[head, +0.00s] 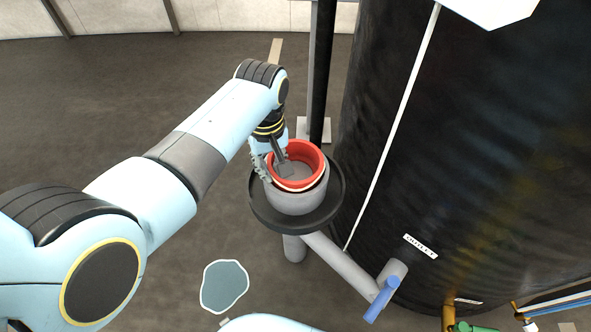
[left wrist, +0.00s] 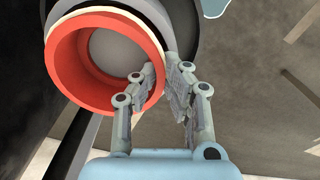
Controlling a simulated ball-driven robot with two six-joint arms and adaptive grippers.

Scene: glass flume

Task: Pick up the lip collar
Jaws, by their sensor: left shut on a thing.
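The lip collar is a red ring (head: 313,157) with a pale band at its edge. In the head view it sits at the top of a short grey upright pipe (head: 298,203). In the left wrist view the collar (left wrist: 62,70) fills the upper left, with a grey disc-like surface inside it. My left gripper (head: 273,167) is at the collar's left side. In the left wrist view its fingers (left wrist: 162,85) straddle the collar's wall, one inside the ring and one outside, shut on it. The exact contact is partly hidden. My right gripper is not in view.
A dark round tray (head: 262,213) surrounds the grey pipe. A large black tank (head: 470,150) stands close on the right, with a blue-handled outlet pipe (head: 382,298) below. A dark post (head: 322,70) rises behind the collar. A bluish puddle-like patch (head: 224,286) lies on open floor.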

